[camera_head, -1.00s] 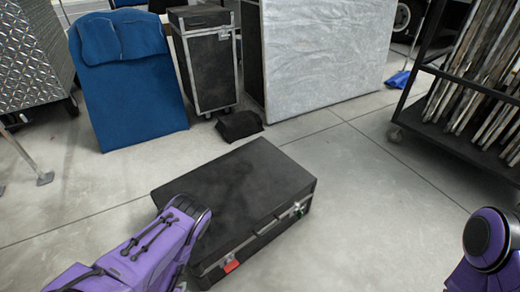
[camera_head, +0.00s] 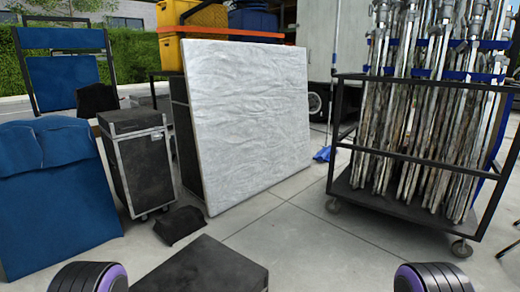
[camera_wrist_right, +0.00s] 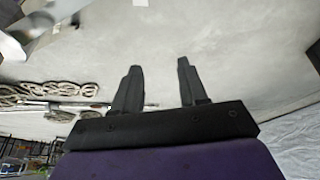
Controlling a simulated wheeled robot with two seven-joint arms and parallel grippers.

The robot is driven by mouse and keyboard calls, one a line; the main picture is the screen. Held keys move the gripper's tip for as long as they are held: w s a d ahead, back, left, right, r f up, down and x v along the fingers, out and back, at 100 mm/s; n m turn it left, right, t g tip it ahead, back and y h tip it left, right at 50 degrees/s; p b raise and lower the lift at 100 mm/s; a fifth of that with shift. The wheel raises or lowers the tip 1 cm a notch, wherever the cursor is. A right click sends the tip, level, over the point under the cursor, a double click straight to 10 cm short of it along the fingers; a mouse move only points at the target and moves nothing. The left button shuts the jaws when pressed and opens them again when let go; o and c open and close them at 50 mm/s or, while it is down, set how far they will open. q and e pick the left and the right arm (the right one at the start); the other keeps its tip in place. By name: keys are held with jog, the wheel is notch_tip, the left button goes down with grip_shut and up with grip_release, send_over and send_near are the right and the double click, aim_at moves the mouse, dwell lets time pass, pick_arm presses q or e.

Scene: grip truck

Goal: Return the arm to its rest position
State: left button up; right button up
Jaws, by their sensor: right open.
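My right gripper (camera_wrist_right: 158,82) shows in the right wrist view with its two dark fingers apart and nothing between them. Behind the fingers is bare grey surface. In the head view only round dark and purple parts of my two arms show at the bottom edge, one on each side. My left gripper is in neither view. A black case (camera_head: 208,268) lies on the floor at the bottom of the head view, its lower part cut off by the frame.
A white quilted panel (camera_head: 250,115) stands in the middle. A black wheeled case (camera_head: 140,165) and a blue padded panel (camera_head: 55,205) stand at left. A small black bag (camera_head: 180,224) lies on the floor. A wheeled rack (camera_head: 400,215) of poles stands at right. Floor (camera_head: 320,245) is clear between.

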notch_tip(320, 180, up, 24)
jog(key=p, duration=2.2)
